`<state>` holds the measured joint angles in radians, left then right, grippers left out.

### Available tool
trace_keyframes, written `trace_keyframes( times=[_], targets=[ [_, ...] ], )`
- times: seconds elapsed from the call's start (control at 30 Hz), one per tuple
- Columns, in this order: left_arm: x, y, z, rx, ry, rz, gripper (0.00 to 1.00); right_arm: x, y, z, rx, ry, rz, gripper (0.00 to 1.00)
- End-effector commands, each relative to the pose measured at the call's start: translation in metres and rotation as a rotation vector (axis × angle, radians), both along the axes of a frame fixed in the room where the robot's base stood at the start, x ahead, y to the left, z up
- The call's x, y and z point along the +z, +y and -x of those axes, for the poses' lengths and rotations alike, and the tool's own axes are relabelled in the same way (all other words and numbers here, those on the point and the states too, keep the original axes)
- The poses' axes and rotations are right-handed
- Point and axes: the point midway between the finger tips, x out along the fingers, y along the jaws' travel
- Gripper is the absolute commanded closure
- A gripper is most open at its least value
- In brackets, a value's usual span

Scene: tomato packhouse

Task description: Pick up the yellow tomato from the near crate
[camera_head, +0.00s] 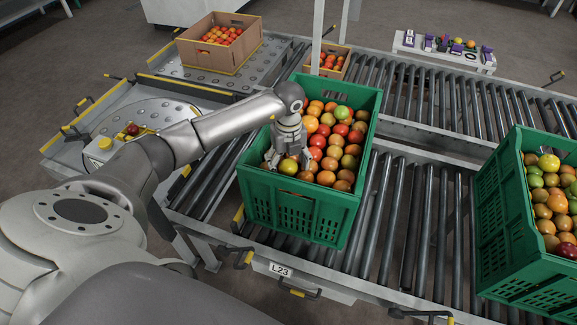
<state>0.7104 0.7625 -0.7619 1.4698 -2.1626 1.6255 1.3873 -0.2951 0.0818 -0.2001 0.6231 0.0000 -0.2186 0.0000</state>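A green crate (297,212) full of red, orange and greenish tomatoes stands on the rollers in the middle. A yellow tomato (288,169) with a greenish tint lies at its near left part, low against the near wall. My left gripper (288,160) points down into this crate, just above and behind that tomato. Its fingers look spread apart, with nothing seen held between them. The gripper covers some tomatoes behind it. My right gripper is out of view.
Cardboard boxes (209,53) stand at the back left. A white tray (443,58) stands at the back right. Bare rollers (421,215) lie between the green crates.

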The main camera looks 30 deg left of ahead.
Motion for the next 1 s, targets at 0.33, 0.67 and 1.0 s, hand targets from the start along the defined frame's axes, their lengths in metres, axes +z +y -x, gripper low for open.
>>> trace_keyframes(
  times=[0.33, 0.67, 1.0],
  targets=[
    [0.0, 0.0, 0.0, 0.0, 0.0, 0.0, 0.67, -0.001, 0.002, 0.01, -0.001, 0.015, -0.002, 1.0],
    [0.003, 0.0, -0.001, 0.0, -0.002, 0.001, 0.67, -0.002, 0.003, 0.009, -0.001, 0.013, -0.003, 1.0],
    [0.045, 0.011, 0.008, 0.002, -0.004, -0.003, 0.67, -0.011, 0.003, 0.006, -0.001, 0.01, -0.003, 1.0]
  ],
)
